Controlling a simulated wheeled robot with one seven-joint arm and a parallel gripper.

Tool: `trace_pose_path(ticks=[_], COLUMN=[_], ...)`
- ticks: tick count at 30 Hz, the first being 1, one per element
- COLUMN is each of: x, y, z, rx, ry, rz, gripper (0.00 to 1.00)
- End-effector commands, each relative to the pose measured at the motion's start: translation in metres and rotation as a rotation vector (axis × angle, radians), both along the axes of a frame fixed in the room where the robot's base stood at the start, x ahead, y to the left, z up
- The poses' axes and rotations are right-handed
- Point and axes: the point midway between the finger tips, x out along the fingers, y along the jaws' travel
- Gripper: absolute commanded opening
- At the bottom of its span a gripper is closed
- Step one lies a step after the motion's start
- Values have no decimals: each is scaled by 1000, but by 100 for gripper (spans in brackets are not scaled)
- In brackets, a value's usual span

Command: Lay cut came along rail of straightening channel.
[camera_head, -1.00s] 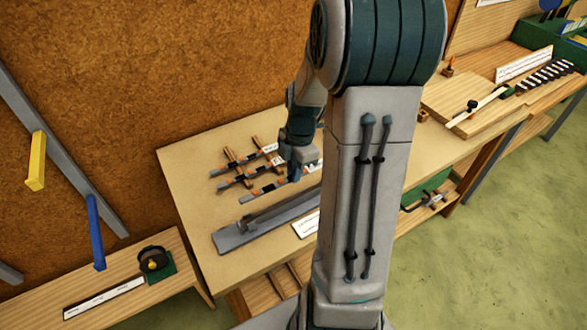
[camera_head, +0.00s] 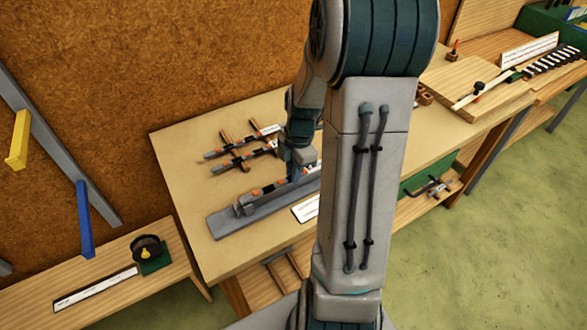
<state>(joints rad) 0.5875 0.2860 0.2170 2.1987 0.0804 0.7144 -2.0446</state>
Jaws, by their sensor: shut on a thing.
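The straightening channel (camera_head: 228,222) is a long grey bar lying on the workbench left of my column. My gripper (camera_head: 293,180) is above its right part, fingers pointing down, small in view and partly hidden by my own arm. It is shut on a cut came (camera_head: 262,190), a thin dark strip with orange marks. The came runs roughly parallel to the channel and overlaps its far side in the picture. I cannot tell whether it touches the rail. Its right end and the channel's right end are hidden by my arm.
Two more marked strips (camera_head: 238,160) lie across brown wooden rests behind the channel. A white label card (camera_head: 306,208) lies in front of it. The bench top (camera_head: 180,165) is bare at the left. A lower side bench (camera_head: 185,262) holds a tape measure (camera_head: 147,249).

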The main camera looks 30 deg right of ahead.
Motion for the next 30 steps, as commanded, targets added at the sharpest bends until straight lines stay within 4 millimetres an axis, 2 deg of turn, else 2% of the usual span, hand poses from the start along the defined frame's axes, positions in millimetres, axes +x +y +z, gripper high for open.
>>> trace_pose_path(ticks=[24,25,27,30], x=[0,0,0,0], y=[0,0,0,0], z=[-7,-6,-6,-6], rx=[0,0,0,0], ry=[0,0,0,0], rz=[0,0,0,0], gripper=[0,20,39,40])
